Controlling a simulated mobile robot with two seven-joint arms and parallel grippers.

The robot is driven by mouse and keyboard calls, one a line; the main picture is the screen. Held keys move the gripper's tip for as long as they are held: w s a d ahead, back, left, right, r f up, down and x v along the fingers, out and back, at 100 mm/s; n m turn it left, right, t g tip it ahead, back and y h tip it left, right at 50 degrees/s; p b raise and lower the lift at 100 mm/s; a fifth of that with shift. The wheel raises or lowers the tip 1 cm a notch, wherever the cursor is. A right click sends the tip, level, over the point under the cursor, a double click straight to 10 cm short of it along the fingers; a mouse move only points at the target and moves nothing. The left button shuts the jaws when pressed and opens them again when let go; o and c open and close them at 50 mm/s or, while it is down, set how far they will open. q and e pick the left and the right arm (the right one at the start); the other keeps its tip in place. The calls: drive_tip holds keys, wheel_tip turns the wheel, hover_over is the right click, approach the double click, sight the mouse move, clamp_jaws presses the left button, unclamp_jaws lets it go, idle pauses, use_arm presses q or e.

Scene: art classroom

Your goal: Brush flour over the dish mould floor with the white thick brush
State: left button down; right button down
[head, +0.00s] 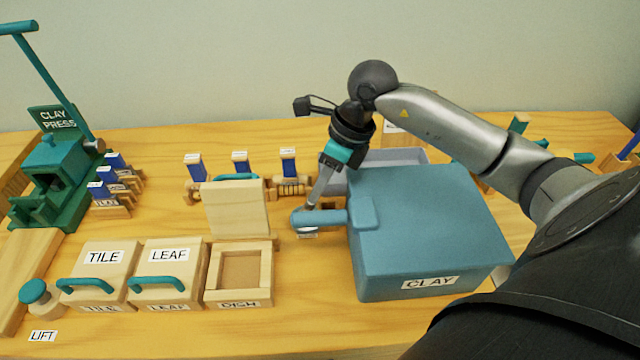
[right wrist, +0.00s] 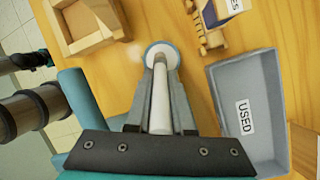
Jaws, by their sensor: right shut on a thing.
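My right gripper (head: 312,205) is shut on the white brush (right wrist: 160,100), beside the blue clay box. The brush shows as a thick white rod between the fingers (right wrist: 161,88) in the right wrist view. Its far end meets a round blue-rimmed thing with a pale inside (right wrist: 162,52); I cannot tell whether it touches. The dish mould (head: 263,289) stands open on the table, left of the gripper, with its lid (head: 238,212) upright behind it. Its recessed floor (head: 243,270) looks bare. It also shows in the right wrist view (right wrist: 96,38). My left gripper is not in view.
The clay box (head: 430,230) stands just right of my gripper, with a grey tray (right wrist: 247,150) marked USED behind it. Closed tile (head: 105,258) and leaf (head: 168,256) moulds adjoin the dish mould. Tool racks (head: 240,165) line the back; a green clay press (head: 55,170) stands left.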

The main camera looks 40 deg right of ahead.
drive_tip(key=shift+f+b, duration=0.6)
drive_tip(key=shift+f, duration=0.05)
idle(1.4)
drive_tip(key=shift+r, duration=0.1)
drive_tip(key=shift+r+p, duration=2.5)
drive_tip(key=shift+r, duration=0.95)
